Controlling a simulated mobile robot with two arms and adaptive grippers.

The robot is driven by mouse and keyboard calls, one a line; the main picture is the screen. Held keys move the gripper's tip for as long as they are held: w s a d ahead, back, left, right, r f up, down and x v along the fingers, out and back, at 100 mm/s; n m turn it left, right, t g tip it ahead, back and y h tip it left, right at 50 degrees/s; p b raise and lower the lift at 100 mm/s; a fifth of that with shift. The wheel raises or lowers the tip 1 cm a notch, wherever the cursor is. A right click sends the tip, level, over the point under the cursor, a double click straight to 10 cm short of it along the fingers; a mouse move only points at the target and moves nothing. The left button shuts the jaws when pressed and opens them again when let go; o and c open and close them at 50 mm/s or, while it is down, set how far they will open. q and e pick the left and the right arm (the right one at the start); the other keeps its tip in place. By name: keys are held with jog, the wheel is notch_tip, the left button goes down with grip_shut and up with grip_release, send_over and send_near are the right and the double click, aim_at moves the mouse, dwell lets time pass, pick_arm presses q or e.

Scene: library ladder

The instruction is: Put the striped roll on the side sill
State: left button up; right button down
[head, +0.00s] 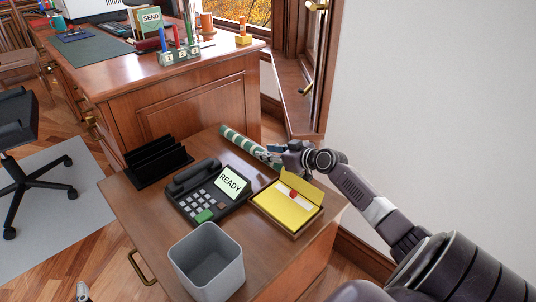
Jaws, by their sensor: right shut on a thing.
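The green-and-white striped roll (243,143) lies slantwise over the back edge of the small wooden desk; whether it touches the top I cannot tell. My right gripper (279,152) is shut on its near right end and hides part of that end. The side sill (292,92) is the brown wooden ledge below the window at the right, beyond the roll and apart from it. A small grey tip at the bottom left edge appears to be my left gripper (83,291); its jaws cannot be made out.
The small desk holds a black file rack (157,160), a phone reading READY (208,190), a yellow note box (288,203) and a grey bin (207,262). A larger desk (180,95) stands behind. An open window casement (312,65) rises beside the sill. The sill's visible part looks bare.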

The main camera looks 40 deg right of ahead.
jog(key=shift+r, duration=0.1)
jog(key=c, duration=1.4)
grip_release()
